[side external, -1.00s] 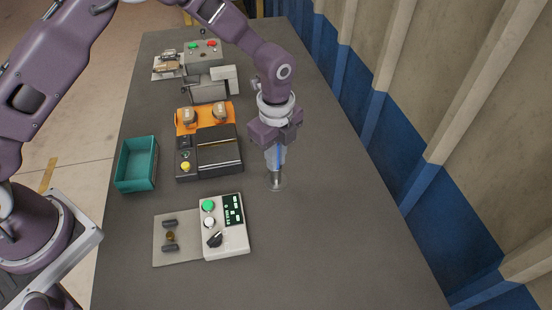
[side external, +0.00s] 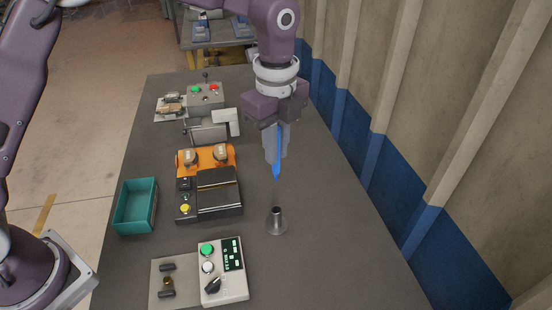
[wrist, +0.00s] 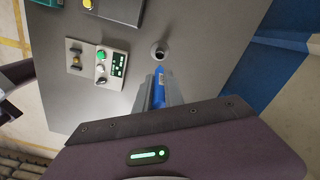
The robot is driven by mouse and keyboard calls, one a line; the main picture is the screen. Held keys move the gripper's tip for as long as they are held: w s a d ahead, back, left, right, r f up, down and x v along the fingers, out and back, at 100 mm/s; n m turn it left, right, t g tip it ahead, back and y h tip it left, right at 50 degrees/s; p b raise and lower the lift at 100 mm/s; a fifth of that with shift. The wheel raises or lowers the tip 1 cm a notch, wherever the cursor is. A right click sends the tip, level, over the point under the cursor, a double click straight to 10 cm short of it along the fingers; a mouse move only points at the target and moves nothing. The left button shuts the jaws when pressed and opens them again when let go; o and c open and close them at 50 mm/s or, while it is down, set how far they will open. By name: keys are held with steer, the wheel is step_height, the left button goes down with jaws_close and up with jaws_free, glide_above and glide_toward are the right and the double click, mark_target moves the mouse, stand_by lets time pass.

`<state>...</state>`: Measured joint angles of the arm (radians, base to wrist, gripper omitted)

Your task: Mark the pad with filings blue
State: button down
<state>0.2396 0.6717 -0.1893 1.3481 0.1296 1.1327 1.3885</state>
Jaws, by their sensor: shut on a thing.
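My gripper (side external: 277,152) is shut on a blue marker (side external: 279,150) and holds it upright, tip down, above the metal holder (side external: 277,221). The marker's tip is clear of the holder. The marker (wrist: 159,85) also shows between the fingers in the wrist view, beside the holder's opening (wrist: 160,52). Two brake pads (side external: 191,155) sit on the orange top of a black machine (side external: 209,205). More pads (side external: 170,107) lie on a pale plate at the back left. Filings are too small to make out on any pad.
A teal bin (side external: 135,206) stands at the left edge. A control box (side external: 223,270) with a green button and a display is at the front, beside a grey plate (side external: 168,284). A box with red and green buttons (side external: 205,96) is at the back. The table's right side is clear.

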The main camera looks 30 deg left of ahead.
steer(key=shift+r, duration=0.65)
steer(key=w+a+f+y, duration=0.1)
steer(key=w+a+f, duration=0.2)
steer(key=a, duration=0.5)
steer(key=w+a+f+y, duration=0.1)
steer(key=w+a+f, duration=0.2)
steer(key=a, duration=0.5)
steer(key=w+a+f+y, duration=0.1)
steer(key=w+a+f, duration=0.15)
steer(key=a, duration=0.55)
steer(key=shift+t, duration=0.4)
steer(key=shift+w+f, duration=0.2)
steer(key=shift+f, duration=1.1)
steer(key=shift+w+f, duration=0.2)
steer(key=shift+f, duration=1.05)
steer(key=shift+f, duration=0.45)
steer(key=shift+w+a, duration=1.3)
steer(key=shift+a, duration=0.05)
